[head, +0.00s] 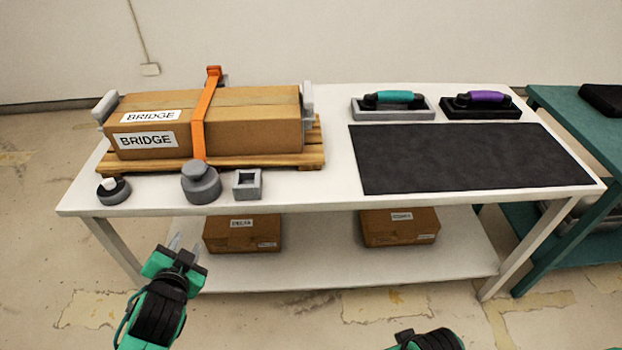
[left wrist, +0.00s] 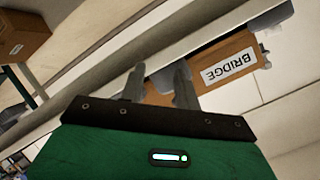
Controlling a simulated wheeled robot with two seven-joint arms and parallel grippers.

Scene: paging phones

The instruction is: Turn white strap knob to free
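A small white knob (head: 109,183) sits on a dark grey round base (head: 114,191) at the table's front left corner. An orange strap (head: 204,115) runs over a brown carton labelled BRIDGE (head: 258,130), which lies on a wooden pallet (head: 314,150). The carton's label also shows upside down in the left wrist view (left wrist: 230,66). My left gripper (head: 183,243) is open and empty, in front of the table's front edge, below and to the right of the white knob. Its two fingers stand apart in the left wrist view (left wrist: 157,80).
A grey stepped round piece (head: 202,186) and a grey square socket (head: 247,184) stand along the table's front edge. Teal-handled (head: 392,99) and purple-handled (head: 482,99) tools lie at the back right, behind a black mat (head: 465,160). Two cartons rest on the lower shelf (head: 320,250).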

